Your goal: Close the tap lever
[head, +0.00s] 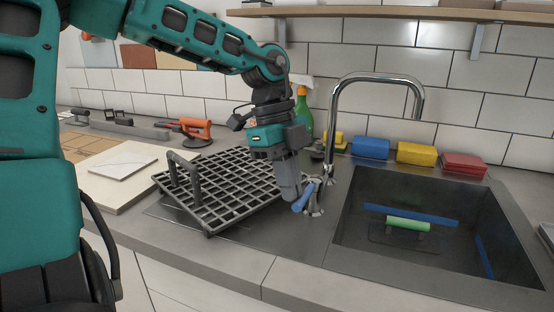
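A chrome gooseneck tap (332,130) stands behind the left edge of the sink, with its spout arching to the right. A blue piece (303,199), which looks like the tap lever, slants low near the tap's foot. My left gripper (291,194) points down, with its grey fingers right beside the blue piece on its left. I cannot tell whether they touch it. The fingers overlap in this view, so their opening does not show. My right gripper is not in view.
A black rack (225,190) lies left of the gripper. The dark sink (350,230) holds a green-handled tool (408,224). Blue (370,148), yellow (416,154) and red (464,165) sponges line the back. A green bottle (303,112) stands behind my gripper.

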